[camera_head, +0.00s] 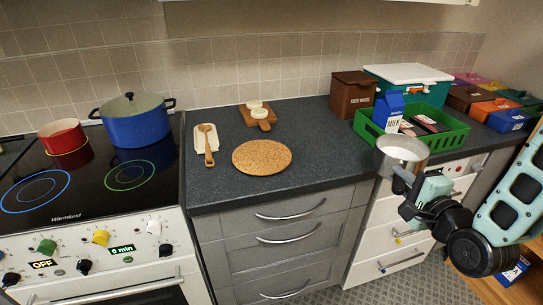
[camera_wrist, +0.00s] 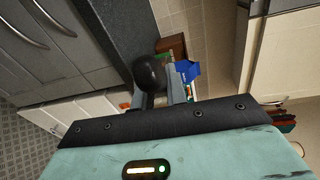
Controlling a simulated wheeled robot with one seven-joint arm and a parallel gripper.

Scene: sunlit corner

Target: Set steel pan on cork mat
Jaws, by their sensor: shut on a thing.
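In the wrist view, a dark rounded part (camera_wrist: 152,72), perhaps the pan's handle, sits at my gripper's fingers (camera_wrist: 160,88); the pan's bowl cannot be made out there. The round cork mat (camera_head: 262,157) lies flat and bare on the dark counter, well left of the pan.
A green crate (camera_head: 447,137) with a milk carton (camera_head: 388,108) stands behind the pan. A blue pot (camera_head: 135,125) and red pan (camera_head: 62,134) stand on the stove.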

